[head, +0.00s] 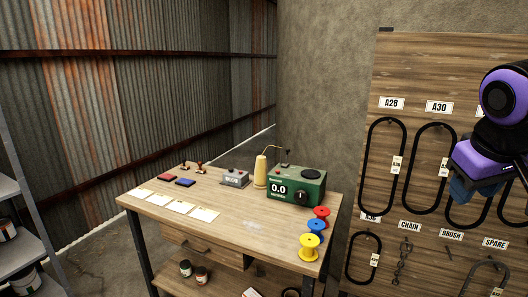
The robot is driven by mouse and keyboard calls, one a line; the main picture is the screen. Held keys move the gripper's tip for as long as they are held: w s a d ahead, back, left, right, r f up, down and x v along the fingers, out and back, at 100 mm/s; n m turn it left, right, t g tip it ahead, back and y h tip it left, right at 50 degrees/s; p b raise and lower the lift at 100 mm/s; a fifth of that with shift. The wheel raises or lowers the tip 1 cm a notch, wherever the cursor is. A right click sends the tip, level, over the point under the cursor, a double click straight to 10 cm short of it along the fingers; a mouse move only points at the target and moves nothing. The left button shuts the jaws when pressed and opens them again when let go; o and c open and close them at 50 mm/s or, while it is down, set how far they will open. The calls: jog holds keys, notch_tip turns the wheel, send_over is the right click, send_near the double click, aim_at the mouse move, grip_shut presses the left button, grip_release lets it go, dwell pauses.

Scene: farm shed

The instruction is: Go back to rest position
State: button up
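My purple and black arm (506,100) shows at the right edge of the head view, raised in front of the wooden pegboard. Its lower purple part (478,158) hangs over the belts on the board. Dark parts at its end run to the picture's right edge and are cut off there. I cannot make out two fingertips, so whether my gripper is open or shut does not show.
A wooden workbench (250,226) stands ahead, with a green box (311,187) reading 0.0, red, blue and yellow spools (309,246), cards and stamps. The pegboard (420,65) holds belts on the right. Grey shelves (12,187) stand at left. Floor between shelves and bench looks clear.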

jog(key=s+a+y, duration=0.2)
jog(key=s+a, duration=0.2)
jog(key=s, duration=0.4)
jog(key=shift+a+r+m+t, duration=0.3)
jog(key=shift+a+r+t, duration=0.1)
